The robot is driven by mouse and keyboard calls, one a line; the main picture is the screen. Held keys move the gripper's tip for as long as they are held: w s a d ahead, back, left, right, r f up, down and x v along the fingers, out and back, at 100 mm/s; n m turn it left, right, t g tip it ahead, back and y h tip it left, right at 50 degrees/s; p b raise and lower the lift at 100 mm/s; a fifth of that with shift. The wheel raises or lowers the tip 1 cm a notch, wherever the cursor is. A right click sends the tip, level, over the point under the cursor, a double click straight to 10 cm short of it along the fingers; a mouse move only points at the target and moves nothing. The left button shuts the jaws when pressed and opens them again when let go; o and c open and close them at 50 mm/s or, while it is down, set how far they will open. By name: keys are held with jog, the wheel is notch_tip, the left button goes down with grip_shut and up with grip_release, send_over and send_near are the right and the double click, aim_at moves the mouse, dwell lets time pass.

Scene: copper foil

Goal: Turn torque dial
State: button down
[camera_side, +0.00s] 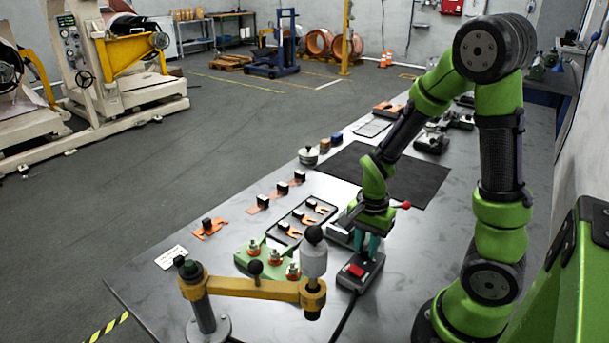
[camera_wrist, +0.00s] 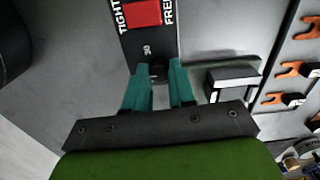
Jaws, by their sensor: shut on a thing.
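The torque dial is a small black knob (camera_wrist: 159,72) on a dark control box (camera_side: 360,276). A number that looks like 30 is printed beside it in the wrist view. The box also carries a red rocker switch (camera_wrist: 142,13) between the words TIGHT and FREE; the last word is cut off by the frame edge. My gripper (camera_wrist: 159,67) has its teal fingers on either side of the knob and is shut on it. In the side view my gripper (camera_side: 368,244) points down onto the far end of the box, and its fingers hide the dial.
A yellow swing arm (camera_side: 245,287) with a grey-white driver (camera_side: 314,262) stands close left of the box. A green fixture (camera_side: 266,258) and a black tray (camera_side: 303,219) of orange pieces lie beyond it. A black mat (camera_side: 425,180) lies behind my gripper.

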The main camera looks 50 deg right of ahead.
aim_at(365, 247)
jog(key=c, duration=0.9)
grip_release()
jog(key=shift+c, duration=0.2)
notch_tip(365, 247, up, 17)
jog(key=a+r+n+t+y, duration=0.1)
jog(key=a+r+n+t, duration=0.1)
jog(key=a+n, duration=0.4)
jog(key=s+a+r+n+t+y, duration=0.1)
jog(key=a+r+n+t, duration=0.1)
jog(key=a+n+t, duration=0.3)
jog(key=shift+a+n, duration=0.55)
jog(key=shift+n, duration=0.65)
